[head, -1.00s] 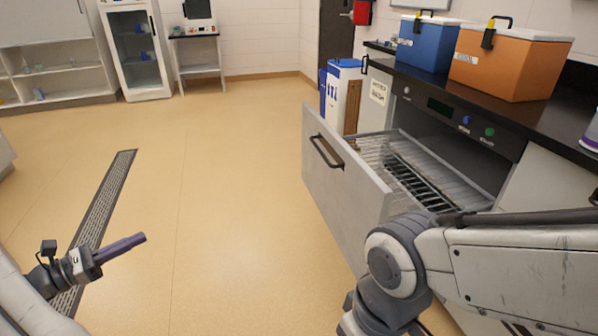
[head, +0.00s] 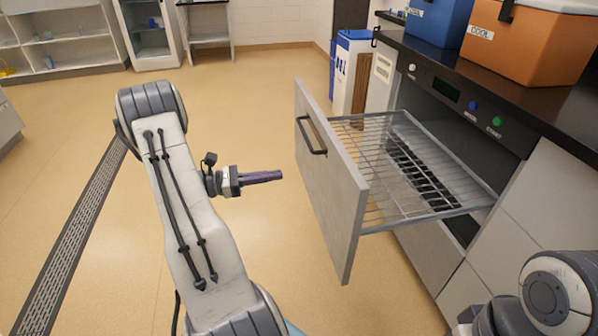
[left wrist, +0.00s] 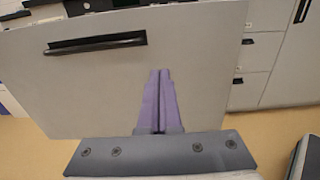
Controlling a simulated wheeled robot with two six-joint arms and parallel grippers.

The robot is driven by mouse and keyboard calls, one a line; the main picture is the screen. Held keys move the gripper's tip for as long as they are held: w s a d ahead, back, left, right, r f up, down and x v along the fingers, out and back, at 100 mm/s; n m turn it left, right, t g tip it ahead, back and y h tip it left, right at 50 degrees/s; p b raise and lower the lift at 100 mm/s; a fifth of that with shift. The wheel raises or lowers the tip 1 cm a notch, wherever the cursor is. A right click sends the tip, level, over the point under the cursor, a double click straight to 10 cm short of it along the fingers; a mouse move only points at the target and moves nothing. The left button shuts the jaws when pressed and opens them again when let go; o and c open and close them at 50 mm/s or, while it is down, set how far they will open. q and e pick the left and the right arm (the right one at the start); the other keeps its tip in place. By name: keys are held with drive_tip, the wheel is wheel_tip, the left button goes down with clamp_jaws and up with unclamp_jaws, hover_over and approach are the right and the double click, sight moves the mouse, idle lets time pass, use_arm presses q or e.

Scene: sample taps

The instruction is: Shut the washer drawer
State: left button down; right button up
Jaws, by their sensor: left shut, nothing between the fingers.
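The washer drawer (head: 335,185) is pulled out, with a grey front panel and a wire rack (head: 400,165) behind it. Its black bar handle (head: 311,135) is on the upper part of the front. My left gripper (head: 280,175) is shut and empty, its purple fingers pointing at the drawer front with a gap between them in the head view. In the left wrist view the shut fingers (left wrist: 160,75) lie in front of the panel (left wrist: 100,90), below and right of the handle (left wrist: 95,43). My right gripper is not in view; part of my right arm is at the lower right.
The washer body has a control panel (head: 455,95) under a black counter (head: 540,110). Blue (head: 438,25) and orange (head: 525,42) cool boxes stand on the counter. A blue-and-white bin (head: 352,75) stands beyond the drawer. The floor left of the drawer is clear.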

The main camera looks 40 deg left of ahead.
sight(330, 168)
use_arm(q)
drive_tip(key=b+x, duration=0.2)
drive_tip(key=x, duration=0.9)
drive_tip(key=shift+w+f, duration=0.1)
drive_tip(key=shift+w+d, duration=0.45)
